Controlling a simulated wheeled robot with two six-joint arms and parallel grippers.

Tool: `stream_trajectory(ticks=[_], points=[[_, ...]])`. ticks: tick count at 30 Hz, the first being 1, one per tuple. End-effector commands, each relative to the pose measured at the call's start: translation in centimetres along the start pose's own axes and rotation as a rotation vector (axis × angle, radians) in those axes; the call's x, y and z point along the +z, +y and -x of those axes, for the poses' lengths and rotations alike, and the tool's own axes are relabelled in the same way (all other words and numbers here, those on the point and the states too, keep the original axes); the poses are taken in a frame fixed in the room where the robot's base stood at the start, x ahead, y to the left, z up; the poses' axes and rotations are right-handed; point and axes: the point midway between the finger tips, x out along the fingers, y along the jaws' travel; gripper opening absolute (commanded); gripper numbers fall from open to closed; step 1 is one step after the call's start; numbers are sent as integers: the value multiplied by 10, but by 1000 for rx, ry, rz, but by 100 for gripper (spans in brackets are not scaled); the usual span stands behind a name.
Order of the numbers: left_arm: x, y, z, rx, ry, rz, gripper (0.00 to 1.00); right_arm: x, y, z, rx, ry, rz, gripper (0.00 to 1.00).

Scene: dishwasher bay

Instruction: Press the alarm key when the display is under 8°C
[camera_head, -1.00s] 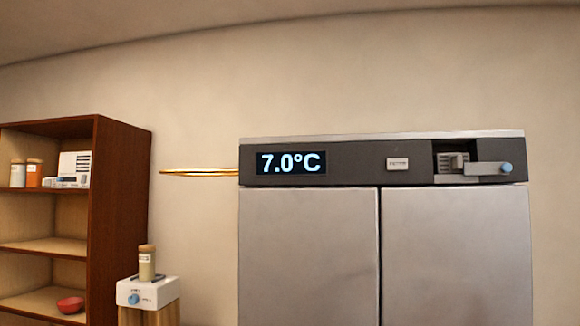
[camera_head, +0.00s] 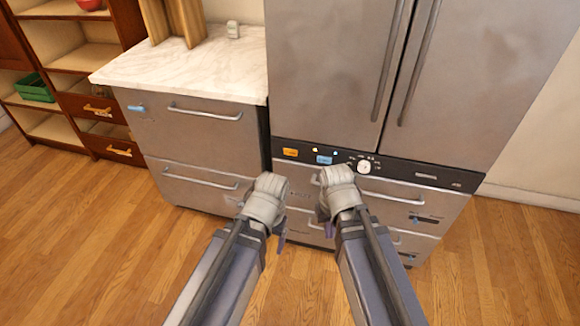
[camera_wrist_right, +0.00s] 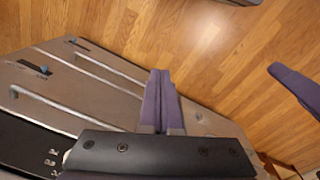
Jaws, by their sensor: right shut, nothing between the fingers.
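A dark control strip (camera_head: 400,172) crosses the steel fridge (camera_head: 340,60) below its two tall doors in the head view. It carries an orange key (camera_head: 290,152), a blue key (camera_head: 323,159) and a white round dial (camera_head: 364,168). Their lettering is too small to read, so I cannot tell which is the alarm key. The display is out of view now. My right gripper (camera_head: 328,229) hangs below the strip, apart from the keys; its purple fingers are together and empty in the right wrist view (camera_wrist_right: 160,98). My left gripper (camera_head: 281,242) hangs beside it, mostly hidden by its wrist.
Drawer handles (camera_head: 400,200) project from the fridge's lower front. A marble-topped cabinet (camera_head: 190,72) stands left of the fridge, bearing a wooden block (camera_head: 183,20) and a small white container (camera_head: 233,29). Wooden shelves (camera_head: 75,57) stand farther left. The wooden floor (camera_head: 100,235) is clear in front.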

Motion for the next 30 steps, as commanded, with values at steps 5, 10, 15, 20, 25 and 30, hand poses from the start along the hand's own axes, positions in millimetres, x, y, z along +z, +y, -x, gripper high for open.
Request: stream_trajectory(ticks=[5, 10, 15, 20, 25, 30], points=[[-4, 6, -61, -1, 0, -1, 81, -12, 14, -62, -23, 41, -84, 0], [-6, 10, -105, -2, 0, -1, 81, -34, 21, -105, -66, 122, -211, 0], [-8, 13, -138, -2, 0, -1, 81, -91, 3, -125, -212, 317, -508, 0], [-8, 13, -139, -3, 0, -1, 81, -146, -32, -98, -447, 476, -822, 0], [-8, 13, -138, -3, 0, -1, 81, -188, -66, -61, -732, 556, -1112, 0], [-8, 13, -138, -3, 0, -1, 81, -212, -87, -31, -970, 566, -1315, 0]])
